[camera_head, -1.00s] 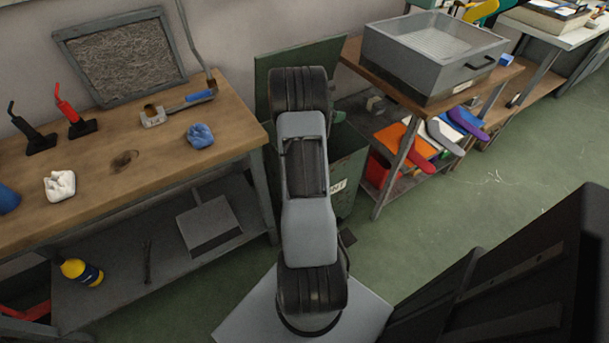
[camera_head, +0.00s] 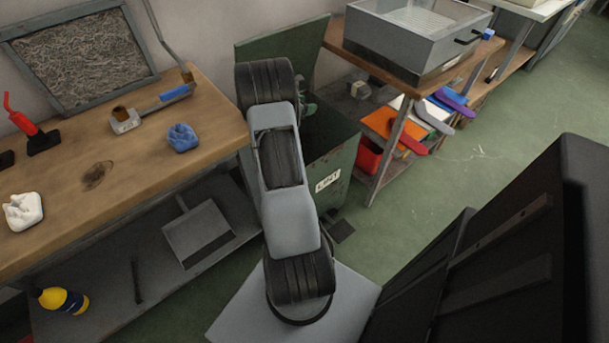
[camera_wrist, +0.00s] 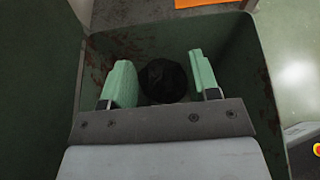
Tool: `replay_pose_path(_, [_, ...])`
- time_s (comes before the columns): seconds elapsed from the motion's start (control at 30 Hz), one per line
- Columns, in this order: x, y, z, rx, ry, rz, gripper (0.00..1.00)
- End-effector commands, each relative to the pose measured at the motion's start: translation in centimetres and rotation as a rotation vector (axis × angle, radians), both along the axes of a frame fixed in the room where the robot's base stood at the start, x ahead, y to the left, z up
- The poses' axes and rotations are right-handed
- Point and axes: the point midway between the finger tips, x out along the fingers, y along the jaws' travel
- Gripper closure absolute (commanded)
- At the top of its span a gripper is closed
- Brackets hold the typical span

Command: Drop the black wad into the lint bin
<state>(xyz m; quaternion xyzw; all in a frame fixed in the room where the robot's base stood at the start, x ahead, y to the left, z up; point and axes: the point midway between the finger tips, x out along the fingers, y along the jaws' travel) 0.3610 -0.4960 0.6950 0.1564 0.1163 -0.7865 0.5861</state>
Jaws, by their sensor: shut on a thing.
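The black wad (camera_wrist: 164,82) shows in the wrist view between the two pale green fingers of my gripper (camera_wrist: 159,62), which is shut on it. Below and around them is the dark green inside of the lint bin (camera_wrist: 252,85); the wad is over its mouth, and I cannot tell how deep it sits. In the head view the open green lint bin (camera_head: 342,158) stands between the two benches, its label facing front. My arm covers its left part. Only a bit of my gripper (camera_head: 309,108) shows there, and the wad is hidden.
The bin's raised lid (camera_head: 300,50) stands behind it. On the left wooden bench (camera_head: 150,165) lie a blue wad (camera_head: 183,138) and a white wad (camera_head: 23,211). The green floor at right is open.

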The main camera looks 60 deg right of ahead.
Motion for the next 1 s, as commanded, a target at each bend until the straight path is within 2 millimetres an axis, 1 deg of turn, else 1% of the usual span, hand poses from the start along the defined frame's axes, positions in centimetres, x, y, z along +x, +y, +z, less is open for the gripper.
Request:
replay_pose_path(0.03, [-0.04,-0.04,-0.69,0.0,0.0,-0.001,0.67])
replay_pose_path(0.1, [-0.07,-0.06,-0.97,0.0,0.0,-0.001,0.67])
replay_pose_path(0.37, [-0.14,-0.11,-0.98,0.0,0.0,-0.003,0.67])
replay_pose_path(0.4, [-0.14,-0.12,-0.97,0.0,0.0,-0.003,0.44])
replay_pose_path(0.7, [-0.16,-0.12,-0.98,0.0,-0.001,-0.004,0.15])
replay_pose_path(0.9, [-0.16,-0.11,-0.97,0.0,0.0,-0.003,0.15])
replay_pose_path(1.0, [-0.15,-0.12,-0.65,0.0,-0.001,-0.004,0.15])
